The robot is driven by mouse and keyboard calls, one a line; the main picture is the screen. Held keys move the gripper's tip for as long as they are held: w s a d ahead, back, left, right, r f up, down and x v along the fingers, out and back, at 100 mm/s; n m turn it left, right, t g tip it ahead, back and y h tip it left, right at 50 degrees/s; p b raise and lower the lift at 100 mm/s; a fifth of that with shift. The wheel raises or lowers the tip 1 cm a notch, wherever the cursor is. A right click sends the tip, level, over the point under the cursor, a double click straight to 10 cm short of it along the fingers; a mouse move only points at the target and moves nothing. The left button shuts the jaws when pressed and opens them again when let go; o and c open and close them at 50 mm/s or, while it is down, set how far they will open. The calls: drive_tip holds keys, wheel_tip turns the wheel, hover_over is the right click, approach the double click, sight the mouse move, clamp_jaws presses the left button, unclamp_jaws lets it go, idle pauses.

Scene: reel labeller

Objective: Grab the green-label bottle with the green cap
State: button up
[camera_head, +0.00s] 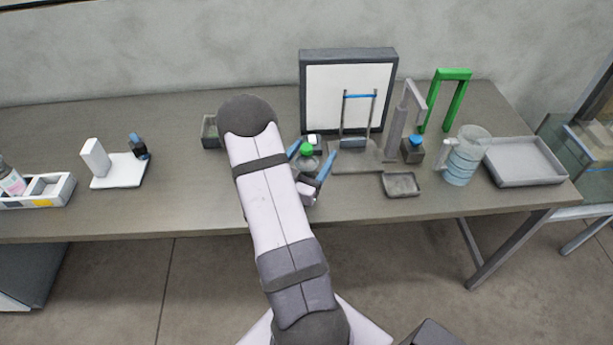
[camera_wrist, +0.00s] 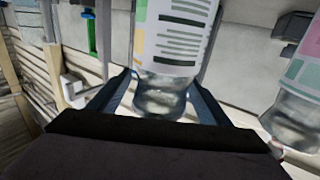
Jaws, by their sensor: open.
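The bottle with the green cap (camera_head: 307,148) stands near the middle of the table, partly hidden by my arm in the head view. In the wrist view the clear bottle (camera_wrist: 162,98) shows its lower part and a white label with green and yellow patches; its cap is out of that frame. My gripper (camera_head: 311,173) is open, with its blue-edged fingers on either side of the bottle. The fingers also show left and right of the bottle in the wrist view (camera_wrist: 163,92). I cannot tell whether either finger touches it.
A second bottle with a pink label (camera_wrist: 297,95) is at the right of the wrist view.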

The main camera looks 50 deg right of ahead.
clamp_jaws()
drive_tip(key=shift+r, duration=0.2)
idle(0.3)
